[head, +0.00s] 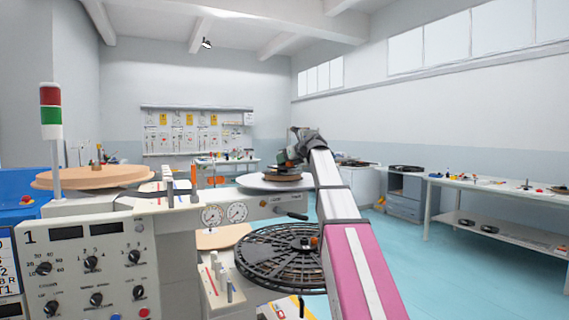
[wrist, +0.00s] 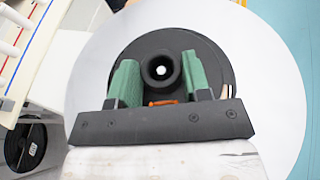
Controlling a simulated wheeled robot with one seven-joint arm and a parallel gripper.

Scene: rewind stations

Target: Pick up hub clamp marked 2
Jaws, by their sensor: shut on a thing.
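My gripper (wrist: 160,80) has its two green fingers on either side of a round black hub clamp (wrist: 160,62) with a bright centre hole, and is shut on it. The clamp sits over a wider dark disc, on or just above it; I cannot tell which. No number shows on the clamp. A small orange piece (wrist: 162,102) shows between the fingers near the palm. In the head view my gripper (head: 285,162) is small, low over a brown and dark reel (head: 282,177) on a grey-white round plate (head: 255,183); the clamp itself is hard to make out there.
A control panel marked 1 (head: 85,262) with dials stands at the left. A large black spoked reel (head: 270,262) lies in front, below my arm. A wooden disc (head: 95,177) is at the left. A bench (head: 500,187) lines the right; blue floor (head: 440,270) there is clear.

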